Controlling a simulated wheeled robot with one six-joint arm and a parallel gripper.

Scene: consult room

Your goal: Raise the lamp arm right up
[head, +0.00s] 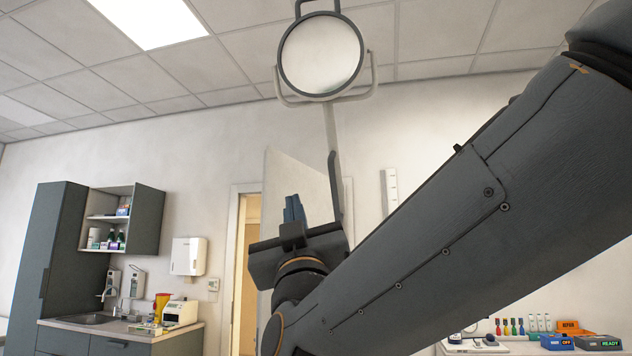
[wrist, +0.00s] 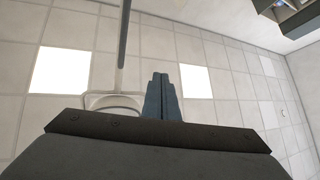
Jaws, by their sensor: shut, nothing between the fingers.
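The lamp's round head (head: 321,55) is high in the head view, its pale disc facing me, with a dark rim and a loop handle on top. A pale yoke holds it; the yoke also shows in the wrist view (wrist: 98,99). The lamp arm (head: 330,128) runs down from the yoke, pale and then dark, and its lower end is hidden behind my wrist. My gripper (head: 294,207) is shut and empty, pointing up, just left of the dark length in the head view. In the wrist view my fingers (wrist: 160,88) are right of the lamp arm (wrist: 123,45), with a gap in the picture.
A dark wall cabinet (head: 150,220) and a sink counter (head: 120,328) are at the left. A doorway (head: 248,270) is behind my gripper. A worktop with small boxes (head: 598,343) is at lower right. The space around the lamp head looks clear.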

